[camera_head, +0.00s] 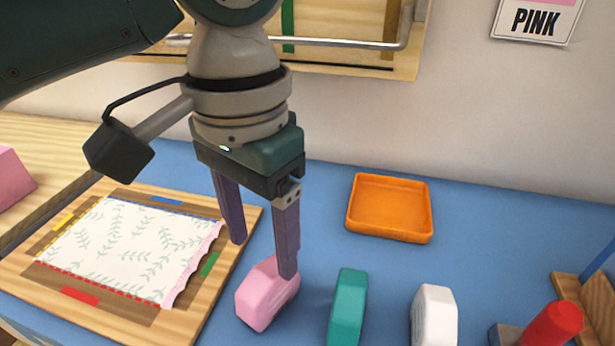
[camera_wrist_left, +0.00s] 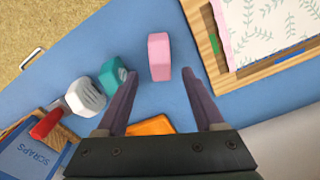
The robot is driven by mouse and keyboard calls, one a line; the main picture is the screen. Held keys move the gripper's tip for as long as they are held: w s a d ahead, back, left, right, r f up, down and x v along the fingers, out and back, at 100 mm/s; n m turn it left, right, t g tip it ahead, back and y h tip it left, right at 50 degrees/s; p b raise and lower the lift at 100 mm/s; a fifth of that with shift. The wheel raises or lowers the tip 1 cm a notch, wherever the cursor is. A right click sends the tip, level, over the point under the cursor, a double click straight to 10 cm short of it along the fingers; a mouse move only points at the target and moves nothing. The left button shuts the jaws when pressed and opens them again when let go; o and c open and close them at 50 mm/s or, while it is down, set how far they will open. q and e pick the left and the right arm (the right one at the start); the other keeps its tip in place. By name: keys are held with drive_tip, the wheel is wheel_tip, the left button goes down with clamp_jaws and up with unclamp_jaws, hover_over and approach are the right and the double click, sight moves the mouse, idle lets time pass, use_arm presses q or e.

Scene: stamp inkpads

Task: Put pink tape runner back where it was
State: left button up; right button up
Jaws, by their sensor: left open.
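The pink tape runner (camera_head: 264,301) stands on the blue table, just right of the wooden board. In the left wrist view the pink tape runner (camera_wrist_left: 159,57) lies at the fingertips, in line with the gap between them. My left gripper (camera_head: 263,259) is open and empty, pointing down over it. One finger overlaps its upper right part in the head view; I cannot tell whether they touch. The left wrist view shows the two fingers of the left gripper (camera_wrist_left: 160,73) wide apart. My right gripper is not in view.
A teal tape runner (camera_head: 348,306) and a white one (camera_head: 434,316) stand in a row to the right. Beyond are a red-handled tool (camera_head: 553,325) and a scraps box (camera_wrist_left: 28,155). An empty orange tray (camera_head: 390,236) lies behind. The board (camera_head: 190,325) holds patterned paper (camera_head: 130,245).

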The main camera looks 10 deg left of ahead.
sight(266, 272)
use_arm(q)
wheel_tip(266, 272, up, 6)
drive_tip(key=p, duration=0.1)
drive_tip(key=s+d+f+t+h, duration=0.2)
drive_tip(key=s+d+f+h, duration=0.2)
drive_tip(key=s+f, duration=0.35)
drive_tip(key=s+a+n+t+y, duration=0.1)
drive_tip(key=s+a+n+y, duration=0.2)
drive_tip(key=s+a, duration=0.5)
drive_tip(key=a+f, duration=0.1)
drive_tip(key=a, duration=0.3)
drive_tip(key=shift+s+t+y, duration=0.3)
drive_tip(key=shift+s+y, duration=0.05)
drive_tip(key=shift+y, duration=0.05)
